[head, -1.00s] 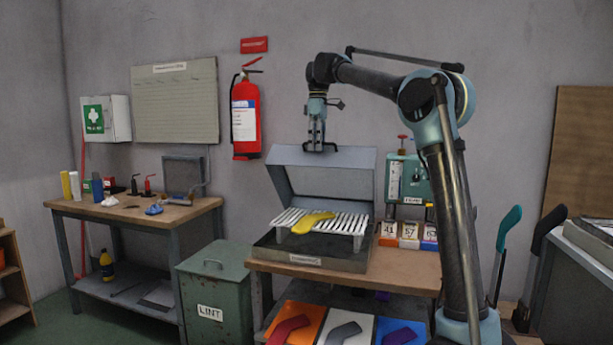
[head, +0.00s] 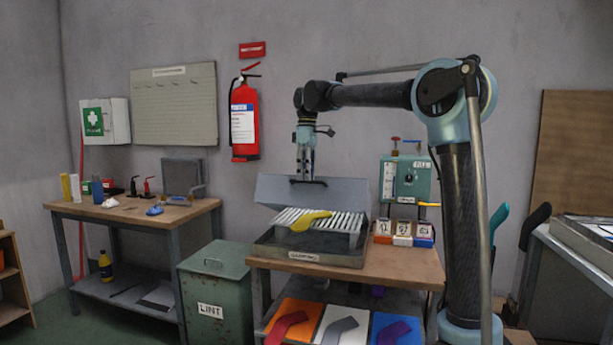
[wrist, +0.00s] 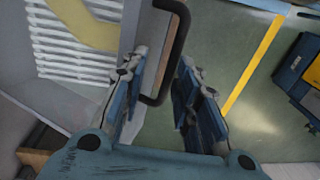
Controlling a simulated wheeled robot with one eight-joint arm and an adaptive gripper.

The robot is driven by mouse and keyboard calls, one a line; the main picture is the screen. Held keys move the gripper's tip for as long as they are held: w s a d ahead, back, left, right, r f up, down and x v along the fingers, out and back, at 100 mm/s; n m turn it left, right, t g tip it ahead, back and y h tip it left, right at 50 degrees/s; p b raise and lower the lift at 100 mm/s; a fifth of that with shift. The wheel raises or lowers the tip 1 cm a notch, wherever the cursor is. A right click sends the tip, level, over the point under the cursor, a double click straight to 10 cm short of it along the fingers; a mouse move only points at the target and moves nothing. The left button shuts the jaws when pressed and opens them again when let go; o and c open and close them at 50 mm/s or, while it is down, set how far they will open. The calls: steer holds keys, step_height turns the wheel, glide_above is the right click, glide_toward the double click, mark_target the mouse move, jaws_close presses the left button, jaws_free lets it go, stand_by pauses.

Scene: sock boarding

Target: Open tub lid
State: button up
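The tub (head: 345,258) is a dark grey tray on the wooden bench. Its grey lid (head: 345,192) is raised at the back, leaving the front uncovered. The lid's dark handle (head: 322,184) also shows in the wrist view (wrist: 178,40). My gripper (head: 306,178) points down at the handle. In the wrist view its fingers (wrist: 164,75) stand apart with the handle bar between them; I see a gap beside the bar, though any contact is unclear. A white slatted rack (head: 345,222) sits in the tub, with a yellow sock-shaped piece (head: 308,221) on it.
A teal box with a gauge (head: 407,180) and several numbered blocks (head: 402,233) stand right of the tub. A green lint bin (head: 213,290) stands left of the bench. Coloured boards (head: 340,325) lie on the shelf below.

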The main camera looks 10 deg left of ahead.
steer(key=shift+s+f, duration=0.1)
steer(key=shift+s+a+r, duration=0.15)
steer(key=shift+s+r, duration=0.2)
steer(key=shift+s, duration=0.3)
steer(key=shift+s+r, duration=0.2)
steer(key=shift+r, duration=0.05)
steer(key=shift+w+r, duration=0.25)
steer(key=shift+w, duration=0.05)
steer(key=w+r, duration=0.2)
steer(key=r, duration=0.7)
steer(key=w+r, duration=0.2)
steer(key=r, duration=0.7)
steer(key=shift+w+d+r, duration=0.3)
steer(key=shift+w+d, duration=0.05)
steer(key=shift+d, duration=0.05)
stand_by(0.7)
stand_by(0.5)
